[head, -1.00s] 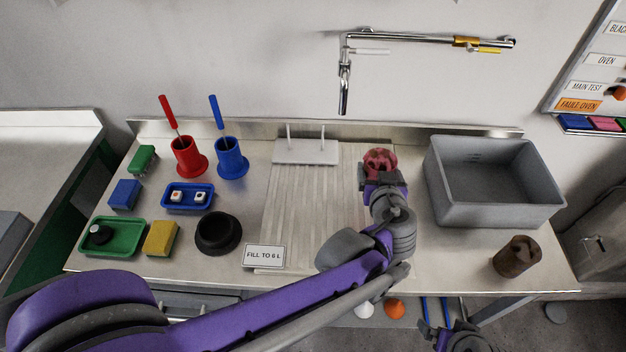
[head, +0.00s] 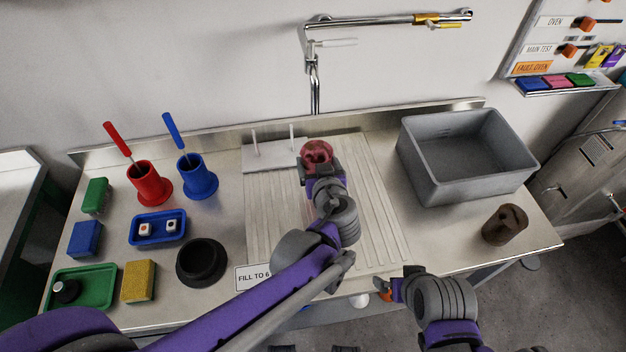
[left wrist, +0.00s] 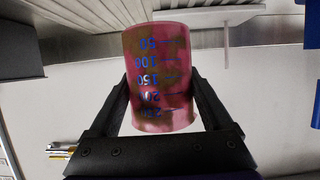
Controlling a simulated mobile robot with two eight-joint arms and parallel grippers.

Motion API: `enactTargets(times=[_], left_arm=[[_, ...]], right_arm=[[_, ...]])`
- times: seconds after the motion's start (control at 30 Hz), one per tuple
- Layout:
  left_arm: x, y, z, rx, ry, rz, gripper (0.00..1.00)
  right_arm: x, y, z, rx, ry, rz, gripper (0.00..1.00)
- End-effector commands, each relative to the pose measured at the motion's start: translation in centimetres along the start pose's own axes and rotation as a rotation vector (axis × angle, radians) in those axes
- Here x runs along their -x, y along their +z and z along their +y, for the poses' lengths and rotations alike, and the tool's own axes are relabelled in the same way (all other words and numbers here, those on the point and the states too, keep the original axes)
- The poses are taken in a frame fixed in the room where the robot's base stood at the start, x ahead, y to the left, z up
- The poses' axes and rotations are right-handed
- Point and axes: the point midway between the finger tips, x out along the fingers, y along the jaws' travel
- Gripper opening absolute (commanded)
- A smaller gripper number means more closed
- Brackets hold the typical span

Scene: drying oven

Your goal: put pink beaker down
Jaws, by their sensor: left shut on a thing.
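The pink beaker (head: 317,153) is in my left gripper (head: 315,170), over the back part of the ribbed drainboard (head: 372,200) in the head view. In the left wrist view the beaker (left wrist: 160,75) has blue volume marks and brownish stains, and sits between the two dark fingers of the gripper (left wrist: 162,100). The marks read upside down there. I cannot tell whether the beaker's base touches the drainboard. My right gripper (head: 393,290) is at the counter's front edge, away from the beaker; its jaws are unclear.
A white peg rack (head: 268,156) stands left of the beaker. A grey basin (head: 420,170) and a brown stained beaker (head: 505,225) are at the right. Red (head: 148,184) and blue (head: 198,177) holders and a black bowl (head: 202,262) are at the left. The drainboard's right side is clear.

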Motion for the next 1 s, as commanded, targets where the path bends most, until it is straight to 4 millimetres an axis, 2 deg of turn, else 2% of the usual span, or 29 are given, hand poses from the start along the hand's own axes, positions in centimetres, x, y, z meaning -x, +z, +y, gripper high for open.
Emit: enactTargets(times=[0.03,0.43,0.87,0.9,0.97,1.0], left_arm=[[-0.4,0.9,0.0,0.0,0.0,0.0,0.21],[-2.1,5.1,0.0,0.0,-0.001,0.0,0.21],[-2.4,5.7,-0.1,0.0,-0.001,0.0,0.21],[-2.3,5.6,-0.1,0.0,-0.001,0.0,0.9],[-2.3,5.6,-0.1,0.0,-0.001,0.0,1.0],[-2.3,5.6,-0.1,0.0,-0.001,0.0,1.0]], right_arm=[[-0.3,0.2,0.0,0.0,0.0,-0.001,1.0],[-1.1,0.7,0.0,0.0,0.0,-0.004,1.0],[-1.3,0.8,0.0,0.0,0.0,-0.005,1.0],[-1.3,0.8,0.0,0.0,0.0,-0.005,1.0],[-1.2,0.8,0.0,0.0,0.0,-0.005,1.0],[-1.2,0.8,0.0,0.0,0.0,-0.005,1.0]])
